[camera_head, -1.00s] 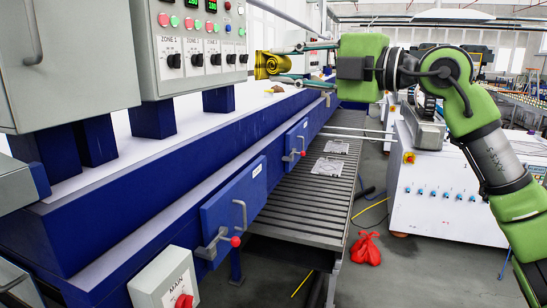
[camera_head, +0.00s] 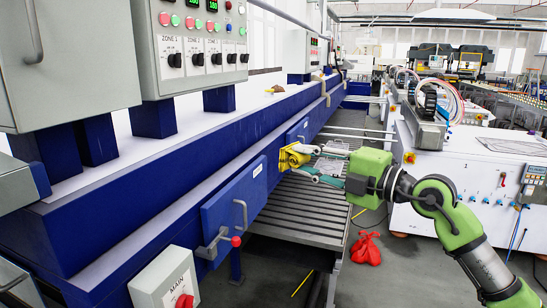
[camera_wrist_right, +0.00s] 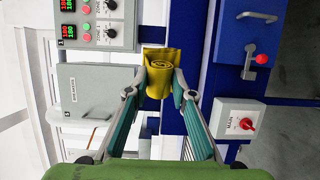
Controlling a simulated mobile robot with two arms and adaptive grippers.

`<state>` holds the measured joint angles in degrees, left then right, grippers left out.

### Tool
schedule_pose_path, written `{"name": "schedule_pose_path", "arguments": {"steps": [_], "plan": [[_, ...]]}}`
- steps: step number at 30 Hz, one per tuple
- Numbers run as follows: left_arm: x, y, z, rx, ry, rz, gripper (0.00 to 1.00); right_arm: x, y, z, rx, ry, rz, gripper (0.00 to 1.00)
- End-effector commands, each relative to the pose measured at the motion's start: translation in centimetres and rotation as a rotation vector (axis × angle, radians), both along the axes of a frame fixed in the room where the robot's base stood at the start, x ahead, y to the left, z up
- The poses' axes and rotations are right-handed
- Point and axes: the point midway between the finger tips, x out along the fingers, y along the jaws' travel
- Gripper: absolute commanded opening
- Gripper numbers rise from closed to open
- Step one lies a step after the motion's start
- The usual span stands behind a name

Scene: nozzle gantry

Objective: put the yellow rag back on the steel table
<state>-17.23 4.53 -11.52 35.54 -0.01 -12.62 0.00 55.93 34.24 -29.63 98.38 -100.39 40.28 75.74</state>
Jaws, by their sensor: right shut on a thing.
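The yellow rag (camera_head: 288,159) is rolled up and held at the fingertips of my right gripper (camera_head: 307,162), which comes in from the right. The rag also shows in the wrist view (camera_wrist_right: 162,62), with the gripper's two fingers (camera_wrist_right: 161,90) closed on its sides. In the head view the rag is in front of the blue machine side, near the left edge of the grey slatted steel table (camera_head: 290,218). I cannot tell its exact height above the table. My left gripper is not in view.
The blue machine (camera_head: 130,200) with doors and handles runs along the left. A red bag (camera_head: 366,249) lies on the floor at right. The nearer slats are clear.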

Motion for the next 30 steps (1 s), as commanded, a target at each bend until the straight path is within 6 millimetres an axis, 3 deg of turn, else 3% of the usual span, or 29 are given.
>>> {"name": "schedule_pose_path", "arguments": {"steps": [1,3,12,21,30], "plan": [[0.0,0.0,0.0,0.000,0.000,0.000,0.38,-0.4,0.1,-2.6,0.001,0.007,-0.002,0.06],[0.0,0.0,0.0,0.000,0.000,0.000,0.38,-1.1,0.1,-5.4,0.001,0.007,-0.007,0.06],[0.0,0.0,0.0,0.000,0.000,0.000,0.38,-5.5,-0.3,-15.9,0.003,0.007,-0.054,0.06],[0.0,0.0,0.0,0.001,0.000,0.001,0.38,-11.5,-1.4,-23.5,0.004,0.006,-0.128,0.06],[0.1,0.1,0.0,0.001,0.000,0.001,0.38,-18.8,-3.2,-28.8,-0.001,0.008,-0.220,0.06]]}}
